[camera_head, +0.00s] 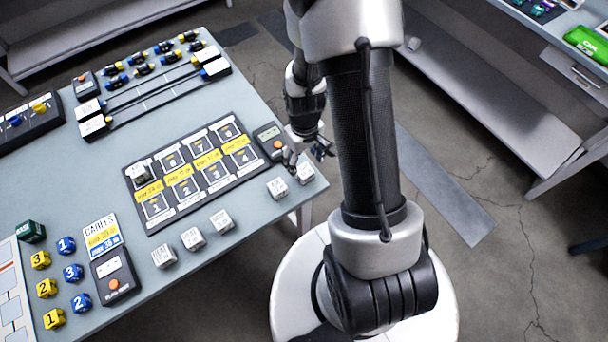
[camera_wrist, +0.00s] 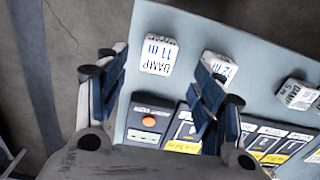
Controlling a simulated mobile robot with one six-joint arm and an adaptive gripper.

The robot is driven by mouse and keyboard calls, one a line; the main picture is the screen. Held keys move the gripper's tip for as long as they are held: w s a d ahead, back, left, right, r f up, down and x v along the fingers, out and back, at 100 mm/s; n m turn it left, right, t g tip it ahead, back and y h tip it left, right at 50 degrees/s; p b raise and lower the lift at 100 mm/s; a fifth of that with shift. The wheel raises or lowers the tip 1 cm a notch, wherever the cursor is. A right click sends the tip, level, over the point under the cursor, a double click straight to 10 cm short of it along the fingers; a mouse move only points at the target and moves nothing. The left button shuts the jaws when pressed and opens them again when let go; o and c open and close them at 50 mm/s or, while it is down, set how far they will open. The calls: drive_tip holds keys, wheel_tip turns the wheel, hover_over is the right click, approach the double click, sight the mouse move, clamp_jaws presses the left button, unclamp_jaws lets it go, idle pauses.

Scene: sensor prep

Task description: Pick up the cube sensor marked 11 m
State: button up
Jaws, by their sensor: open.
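The white cube sensor marked 11 m (camera_wrist: 159,54) sits on the table, its label upside down in the wrist view. In the head view it appears to be the white cube (camera_head: 304,174) nearest the table corner. My gripper (camera_wrist: 163,66) is open and empty, with one finger on either side of this cube in the wrist picture. The right finger partly covers the neighbouring cube marked 12 m (camera_wrist: 221,64). In the head view my gripper (camera_head: 307,152) hangs just beyond the 11 m cube, near the table's right edge. Its height above the table is hard to judge.
A device with an orange button (camera_wrist: 148,121) and the numbered slot board (camera_head: 217,186) lie close by. Another labelled cube (camera_wrist: 298,95) stands to the right in the wrist view. More white cubes (camera_head: 193,239) line the table's front. The table (camera_head: 262,230) ends close beside the 11 m cube.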

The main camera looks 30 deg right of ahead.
sight(305, 171)
drive_tip(key=shift+d+f+b, duration=0.1)
drive_tip(key=shift+f+b, duration=1.2)
drive_tip(key=shift+f, duration=2.3)
drive_tip(key=shift+s, duration=0.1)
drive_tip(key=shift+c, duration=0.2)
drive_tip(key=c, duration=1.1)
